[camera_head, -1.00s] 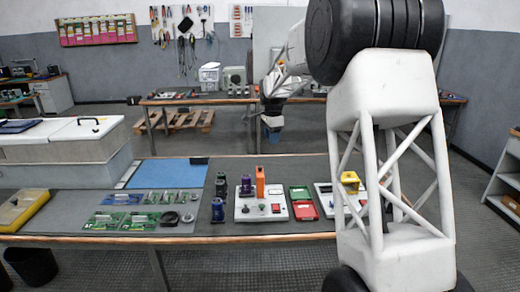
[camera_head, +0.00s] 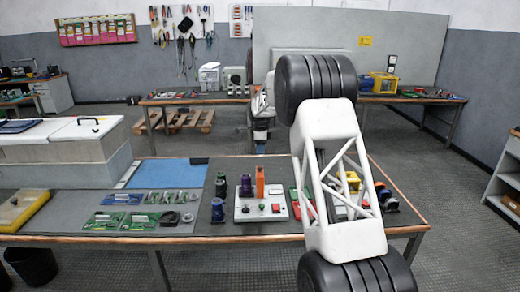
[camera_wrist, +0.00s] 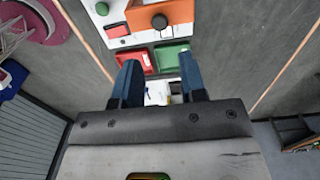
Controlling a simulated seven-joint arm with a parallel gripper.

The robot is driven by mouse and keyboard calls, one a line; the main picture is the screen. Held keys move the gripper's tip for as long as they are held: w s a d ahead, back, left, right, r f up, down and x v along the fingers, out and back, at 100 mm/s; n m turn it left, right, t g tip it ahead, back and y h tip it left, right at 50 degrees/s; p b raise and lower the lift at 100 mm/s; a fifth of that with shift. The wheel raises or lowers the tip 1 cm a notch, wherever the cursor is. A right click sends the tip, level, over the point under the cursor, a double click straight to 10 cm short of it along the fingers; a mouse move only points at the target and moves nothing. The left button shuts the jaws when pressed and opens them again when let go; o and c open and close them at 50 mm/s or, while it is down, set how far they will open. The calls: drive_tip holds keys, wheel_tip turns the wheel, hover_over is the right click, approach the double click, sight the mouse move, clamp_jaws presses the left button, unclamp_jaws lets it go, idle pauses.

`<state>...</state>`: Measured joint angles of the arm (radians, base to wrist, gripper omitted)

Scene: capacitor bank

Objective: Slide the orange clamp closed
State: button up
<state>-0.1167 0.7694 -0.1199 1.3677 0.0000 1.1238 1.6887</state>
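The orange clamp (camera_head: 260,181) stands upright on a white board (camera_head: 243,212) on the near table, beside a purple part (camera_head: 246,184). In the wrist view the orange clamp (camera_wrist: 160,14) is at the top, with a black knob on it. My gripper (camera_wrist: 158,78) points down from above with its two blue fingers spread apart. The fingers are empty and lie below the clamp in the picture, not touching it. In the head view my gripper's end (camera_head: 262,132) hangs behind the clamp, above the far side of the table; its fingertips are too small to tell there.
A red bin (camera_wrist: 122,62) and a green bin (camera_wrist: 169,54) lie beside the board. Dark cylindrical parts (camera_head: 219,194) stand left of it, near green circuit boards (camera_head: 125,220). A yellow part (camera_head: 350,180) is partly hidden by my arm. The blue mat (camera_head: 168,172) is clear.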

sight(260, 167)
drive_tip(key=shift+f, duration=0.2)
idle(0.3)
drive_tip(key=shift+f, duration=4.25)
drive_tip(key=shift+f, duration=0.1)
clamp_jaws()
drive_tip(key=shift+a, duration=3.45)
